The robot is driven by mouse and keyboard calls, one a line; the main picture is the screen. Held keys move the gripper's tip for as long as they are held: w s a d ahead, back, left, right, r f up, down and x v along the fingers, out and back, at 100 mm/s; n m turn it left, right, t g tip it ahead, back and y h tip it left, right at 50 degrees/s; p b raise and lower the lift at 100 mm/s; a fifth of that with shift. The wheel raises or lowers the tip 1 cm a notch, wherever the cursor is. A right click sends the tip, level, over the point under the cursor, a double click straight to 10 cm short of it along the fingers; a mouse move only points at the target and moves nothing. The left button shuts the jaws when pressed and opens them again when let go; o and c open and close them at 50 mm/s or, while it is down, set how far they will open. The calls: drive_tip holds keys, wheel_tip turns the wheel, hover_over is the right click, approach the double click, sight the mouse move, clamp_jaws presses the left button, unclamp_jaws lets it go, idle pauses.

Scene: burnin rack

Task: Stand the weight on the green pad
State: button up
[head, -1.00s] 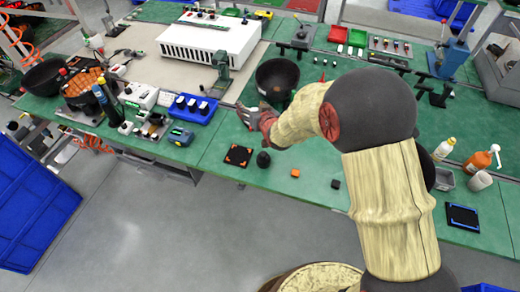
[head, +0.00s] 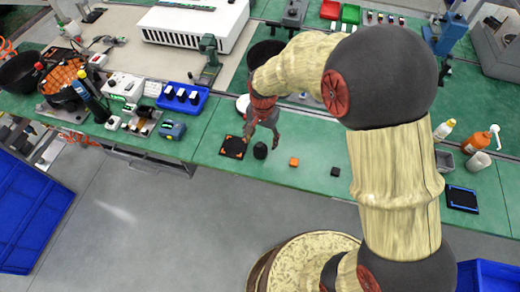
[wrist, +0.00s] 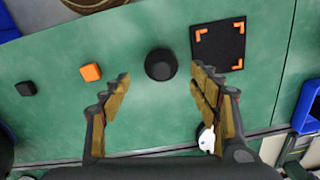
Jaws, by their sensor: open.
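The weight appears to be the dark round knob-like piece (head: 260,151) on the green bench top; it also shows in the wrist view (wrist: 160,64). It stands beside a black square pad with orange corner marks (head: 233,147), also in the wrist view (wrist: 218,47). A second dark pad with blue edges (head: 461,198) lies at the right of the bench. I cannot make out a separate green pad. My gripper (head: 261,138) is open and empty, pointing down above the weight. In the wrist view its fingers (wrist: 161,78) are spread either side of the weight, apart from it.
An orange block (head: 294,161) and a small black block (head: 335,171) lie to the weight's right. A blue tray (head: 183,99) with dark pieces is to the left. A dark bowl (head: 262,52) stands behind my arm. The bench's front edge is close.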

sight(260, 150)
drive_tip(key=f, duration=0.2)
drive_tip(key=f+b, duration=0.1)
drive_tip(key=f, duration=0.1)
drive_tip(key=f+b, duration=0.1)
drive_tip(key=f, duration=0.1)
drive_tip(key=shift+s+a+f, duration=0.1)
drive_tip(key=shift+a+f, duration=0.15)
drive_tip(key=shift+f, duration=0.15)
drive_tip(key=shift+r, duration=0.1)
drive_tip(key=shift+c, duration=0.8)
clamp_jaws()
